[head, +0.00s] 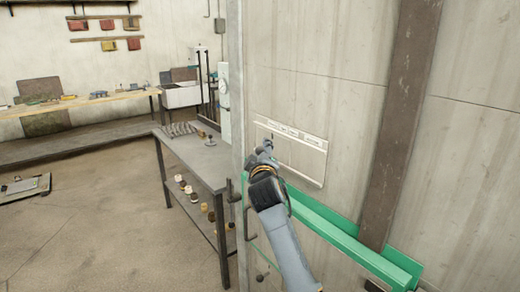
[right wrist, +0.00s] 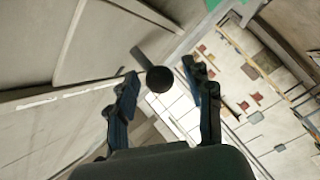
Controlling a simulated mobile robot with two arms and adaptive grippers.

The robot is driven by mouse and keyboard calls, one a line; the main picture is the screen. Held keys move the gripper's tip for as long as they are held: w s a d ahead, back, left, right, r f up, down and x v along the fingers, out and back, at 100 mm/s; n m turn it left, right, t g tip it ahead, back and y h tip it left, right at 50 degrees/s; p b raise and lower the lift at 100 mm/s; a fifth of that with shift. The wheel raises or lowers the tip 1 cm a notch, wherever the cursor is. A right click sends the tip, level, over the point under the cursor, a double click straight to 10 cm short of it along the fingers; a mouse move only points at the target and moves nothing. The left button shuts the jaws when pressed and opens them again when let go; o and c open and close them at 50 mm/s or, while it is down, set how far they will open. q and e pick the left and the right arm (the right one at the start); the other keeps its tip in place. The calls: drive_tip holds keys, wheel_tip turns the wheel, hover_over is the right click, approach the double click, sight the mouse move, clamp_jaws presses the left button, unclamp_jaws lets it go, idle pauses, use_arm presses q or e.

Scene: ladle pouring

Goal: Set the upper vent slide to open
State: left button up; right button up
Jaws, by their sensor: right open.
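The upper vent (head: 305,165) is a pale framed panel on the grey wall, with a row of small slots along its top edge. My right gripper (head: 266,145) is at the vent's left end and covers part of it. In the right wrist view the right gripper (right wrist: 165,82) is open, its two dark fingers spread. A dark round knob (right wrist: 159,79) shows between the fingertips, with clear space on both sides. I cannot tell how deep it sits between them. The slide's setting is too small to read. My left gripper is not in view.
A green rail (head: 340,237) runs along the wall below the vent, and a brown vertical post (head: 403,120) stands to the right. A grey metal table (head: 205,160) with small items stands to the left. Open floor (head: 100,220) lies further left.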

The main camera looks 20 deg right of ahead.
drive_tip(key=shift+w+d, duration=0.1)
drive_tip(key=shift+w, duration=0.35)
clamp_jaws()
